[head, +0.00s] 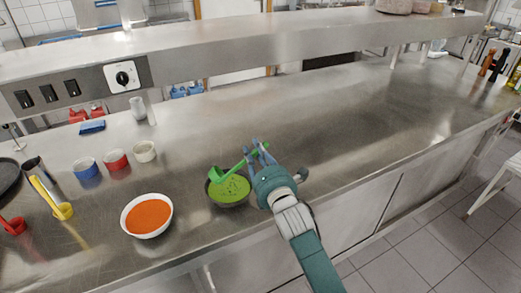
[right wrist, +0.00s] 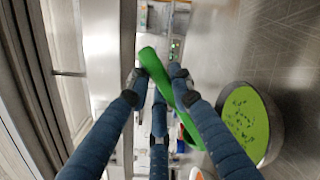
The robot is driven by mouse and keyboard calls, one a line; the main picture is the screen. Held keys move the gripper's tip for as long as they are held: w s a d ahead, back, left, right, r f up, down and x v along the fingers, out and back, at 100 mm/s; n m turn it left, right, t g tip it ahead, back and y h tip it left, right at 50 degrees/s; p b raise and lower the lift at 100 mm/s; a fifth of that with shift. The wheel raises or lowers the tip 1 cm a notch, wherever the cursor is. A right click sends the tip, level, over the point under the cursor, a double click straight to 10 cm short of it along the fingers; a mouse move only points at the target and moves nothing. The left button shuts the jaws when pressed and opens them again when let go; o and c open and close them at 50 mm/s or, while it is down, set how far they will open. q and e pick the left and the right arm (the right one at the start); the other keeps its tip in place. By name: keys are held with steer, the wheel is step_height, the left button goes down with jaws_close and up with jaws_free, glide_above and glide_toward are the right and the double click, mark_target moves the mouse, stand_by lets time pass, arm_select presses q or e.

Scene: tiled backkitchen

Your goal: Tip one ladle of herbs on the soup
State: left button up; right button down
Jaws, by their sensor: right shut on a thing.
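My right gripper (head: 262,160) is shut on the handle of a green ladle (head: 250,157), just above and right of a dark bowl (head: 247,199). The ladle slants down to the left, its head at the bowl's far left rim. I cannot tell whether the head touches the contents. The dark bowl holds green contents with dark flecks, also seen in the right wrist view (right wrist: 245,118). There the green handle (right wrist: 155,66) runs between my fingers. A white bowl of orange soup (head: 147,215) stands to the left of the dark bowl. My left gripper is not in view.
Blue (head: 86,168), red (head: 116,160) and white (head: 145,151) cups stand behind the soup. A yellow ladle (head: 62,209) and a red ladle (head: 14,226) are at the left. The steel counter (head: 340,125) is clear to the right; a raised shelf runs behind.

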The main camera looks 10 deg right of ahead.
steer(key=a+r+n+p, duration=0.1)
steer(key=r, duration=0.1)
steer(key=a+r+n+p, duration=0.1)
steer(key=r+p, duration=0.1)
steer(key=a+r+n+p, duration=0.1)
steer(key=n, duration=0.1)
steer(key=shift+s+a+r+p, duration=0.25)
steer(key=shift+s+r+p, duration=0.1)
steer(key=shift+r, duration=0.05)
steer(key=s+a+r+n+p, duration=0.1)
steer(key=a+r+n+p, duration=0.3)
steer(key=a+n, duration=0.3)
steer(key=shift+s+a+r, duration=0.3)
steer(key=shift+a+r, duration=0.05)
steer(key=shift+a, duration=0.55)
